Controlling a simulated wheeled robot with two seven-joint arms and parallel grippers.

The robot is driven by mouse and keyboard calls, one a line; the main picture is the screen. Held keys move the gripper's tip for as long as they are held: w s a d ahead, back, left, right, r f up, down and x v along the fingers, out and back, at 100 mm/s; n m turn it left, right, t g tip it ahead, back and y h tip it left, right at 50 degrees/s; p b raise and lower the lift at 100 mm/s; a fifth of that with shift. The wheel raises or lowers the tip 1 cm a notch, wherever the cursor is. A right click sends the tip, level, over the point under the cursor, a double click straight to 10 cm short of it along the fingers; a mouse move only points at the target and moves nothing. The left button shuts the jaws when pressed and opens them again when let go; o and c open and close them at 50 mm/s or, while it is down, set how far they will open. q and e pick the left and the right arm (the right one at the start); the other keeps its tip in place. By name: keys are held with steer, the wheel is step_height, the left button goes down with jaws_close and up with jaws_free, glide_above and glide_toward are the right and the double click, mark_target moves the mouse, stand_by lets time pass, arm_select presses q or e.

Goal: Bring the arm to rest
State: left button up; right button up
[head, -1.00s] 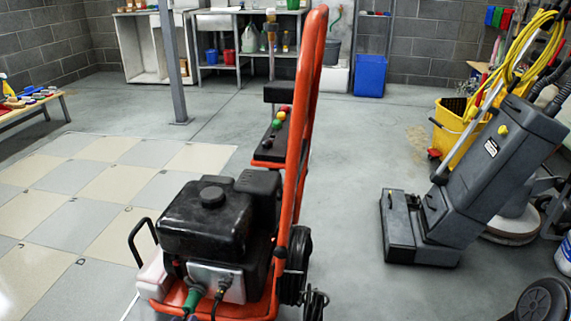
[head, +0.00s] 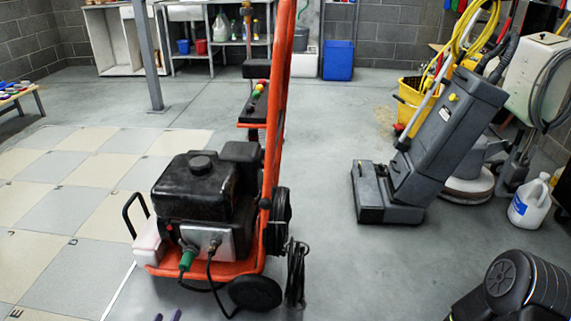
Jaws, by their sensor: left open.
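My left gripper (head: 167,316) shows only as two dark purple fingertips at the bottom edge of the head view. The tips are apart, with nothing visible between them. They are in front of the orange-framed machine with the black engine (head: 195,190), low and left of its wheel. The rest of the left arm is out of the picture. My right gripper is not in view.
A grey floor scrubber (head: 430,145) stands right of centre. A white jug (head: 530,203) and a black ribbed body (head: 515,285) are at the right. A bench (head: 40,102) with coloured items is at far left. Checkered tiles (head: 75,210) lie clear.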

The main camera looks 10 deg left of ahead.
arm_select(q)
steer(key=w+d+f+m+g+h, duration=0.15)
steer(key=d+g, duration=0.25)
steer(key=d, duration=0.6)
steer(key=s+d+f+g+h, duration=0.1)
steer(key=d+f+g+h, duration=0.15)
steer(key=d, duration=0.85)
steer(key=s+d+r+m+g, duration=0.1)
steer(key=s+d+g, duration=0.45)
steer(key=s, duration=0.45)
steer(key=s+d+r+m+g, duration=0.15)
steer(key=s+d+g, duration=0.25)
steer(key=s+d, duration=0.5)
steer(key=s+r+p, duration=0.2)
steer(key=r+p, duration=1.6)
steer(key=s+r+g+p, duration=0.1)
steer(key=s+r+p, duration=0.1)
steer(key=r+p, duration=1.6)
steer(key=shift+a+r+p, duration=0.35)
steer(key=shift+r+p, duration=0.05)
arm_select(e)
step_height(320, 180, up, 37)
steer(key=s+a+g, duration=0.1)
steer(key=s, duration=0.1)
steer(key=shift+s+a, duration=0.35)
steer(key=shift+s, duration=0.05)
arm_select(q)
steer(key=shift+f, duration=0.1)
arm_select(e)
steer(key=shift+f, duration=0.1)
